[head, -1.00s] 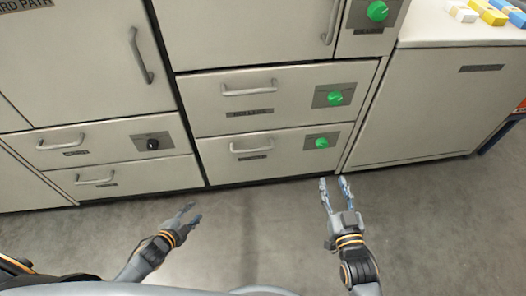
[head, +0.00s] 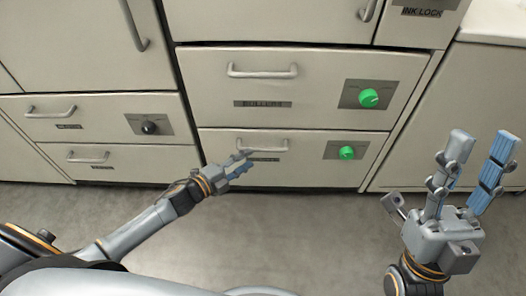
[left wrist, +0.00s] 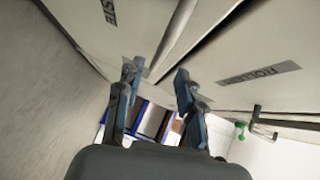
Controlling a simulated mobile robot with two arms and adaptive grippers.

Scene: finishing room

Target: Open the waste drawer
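The waste drawer (head: 215,165) is the lower pale drawer of the middle column, shut, with a bar handle (head: 262,145) and a small label. Part of its label, ending "STE" (left wrist: 108,10), shows in the left wrist view. My left gripper (head: 245,163) is in front of this drawer, just below and left of its handle; whether it touches is unclear. In the left wrist view its two fingers (left wrist: 157,78) stand apart with no handle clearly between them. My right gripper (head: 479,143) is open and empty, raised at the right.
A green knob (head: 346,152) sits on the waste drawer's right side. The drawer above (head: 210,75), labelled "ROLLER" in the left wrist view (left wrist: 258,73), has a handle and green knob. Left drawers (head: 80,125) have a black knob. The floor (head: 300,225) in front is clear.

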